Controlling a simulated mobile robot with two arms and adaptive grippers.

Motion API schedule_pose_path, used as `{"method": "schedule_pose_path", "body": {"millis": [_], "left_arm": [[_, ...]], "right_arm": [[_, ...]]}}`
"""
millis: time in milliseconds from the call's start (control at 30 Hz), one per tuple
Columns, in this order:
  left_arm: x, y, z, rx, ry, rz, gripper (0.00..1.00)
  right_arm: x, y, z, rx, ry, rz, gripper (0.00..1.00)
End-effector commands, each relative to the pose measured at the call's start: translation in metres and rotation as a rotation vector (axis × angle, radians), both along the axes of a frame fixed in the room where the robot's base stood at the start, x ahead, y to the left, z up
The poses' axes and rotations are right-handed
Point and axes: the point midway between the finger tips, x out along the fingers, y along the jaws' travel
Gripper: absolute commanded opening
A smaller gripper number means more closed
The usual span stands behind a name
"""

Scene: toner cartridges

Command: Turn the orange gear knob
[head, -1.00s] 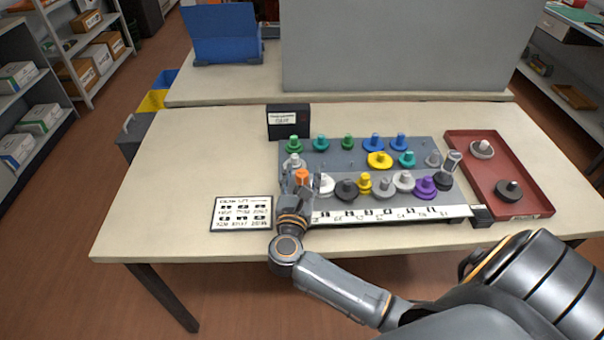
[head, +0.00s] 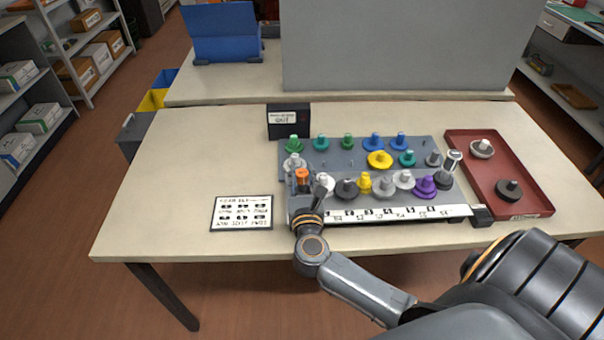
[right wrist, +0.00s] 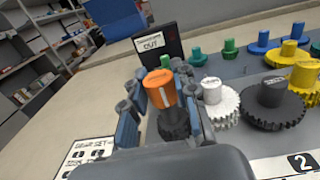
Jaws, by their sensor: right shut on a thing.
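The orange gear knob (head: 302,174) stands at the front left of the grey gear board (head: 330,161). In the right wrist view the orange knob (right wrist: 161,89) carries a pale mark on its side, and a dark toothed gear (right wrist: 173,125) shows below it. My right gripper (head: 303,183) is shut on the orange knob, with fingers on both sides of it. The same right gripper (right wrist: 163,100) fills the lower middle of the wrist view. My left gripper is not in view.
A white gear (right wrist: 220,104) and a black gear (right wrist: 270,104) stand close to the right of the knob. A black labelled box (head: 288,121) is behind. A printed card (head: 242,213) lies left; a red tray (head: 480,182) lies right.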

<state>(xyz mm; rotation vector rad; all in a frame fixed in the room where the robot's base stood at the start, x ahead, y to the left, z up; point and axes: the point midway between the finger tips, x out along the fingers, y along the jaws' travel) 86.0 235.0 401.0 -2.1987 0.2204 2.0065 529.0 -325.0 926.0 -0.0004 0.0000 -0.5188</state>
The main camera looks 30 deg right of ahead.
Motion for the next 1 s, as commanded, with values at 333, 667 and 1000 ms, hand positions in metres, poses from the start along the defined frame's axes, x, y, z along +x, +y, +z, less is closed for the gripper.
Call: {"method": "schedule_pose_path", "body": {"millis": [333,667,1000], "left_arm": [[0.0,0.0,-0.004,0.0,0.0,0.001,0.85],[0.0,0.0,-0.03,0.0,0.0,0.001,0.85],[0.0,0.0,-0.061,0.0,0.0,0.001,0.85]], "right_arm": [[-0.001,-0.001,-0.003,-0.003,0.007,0.328,0.0],[-0.001,-0.001,-0.007,-0.002,0.005,0.633,0.0],[0.0,-0.001,-0.005,0.0,0.003,0.864,0.0]]}}
